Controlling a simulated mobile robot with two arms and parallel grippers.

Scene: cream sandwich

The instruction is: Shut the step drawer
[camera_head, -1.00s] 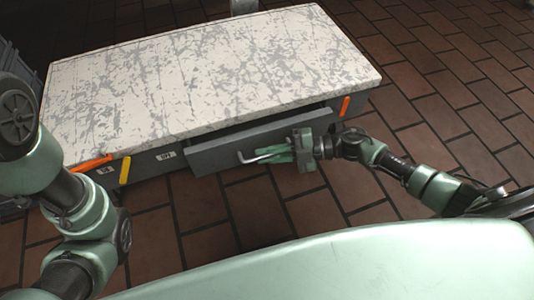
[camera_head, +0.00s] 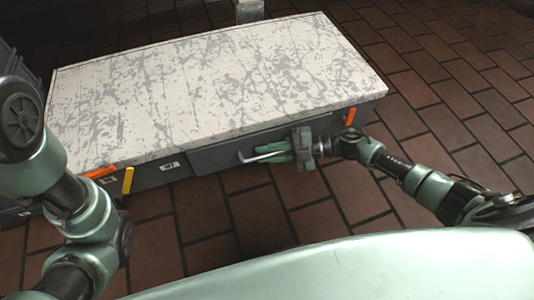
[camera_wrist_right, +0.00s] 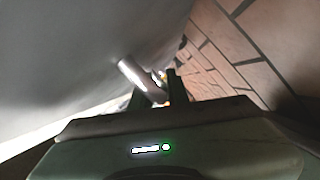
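The step drawer (camera_head: 212,158) is in the front of the low cabinet, under the pale marbled top. Its grey front now sits close under the top's edge and looks about flush with the cabinet face; I cannot tell whether a thin gap is left. The light metal handle (camera_head: 250,159) sticks out from the drawer front. My right gripper (camera_head: 272,152) is at the handle's right part, with its fingers around it. In the right wrist view the handle (camera_wrist_right: 138,78) runs in between the fingers, which look closed on it. My left gripper is out of view.
The marbled top (camera_head: 215,80) is bare. Orange handles (camera_head: 351,116) and a yellow one (camera_head: 128,180) mark other parts of the cabinet front. Brick floor (camera_head: 450,80) lies open to the right and in front.

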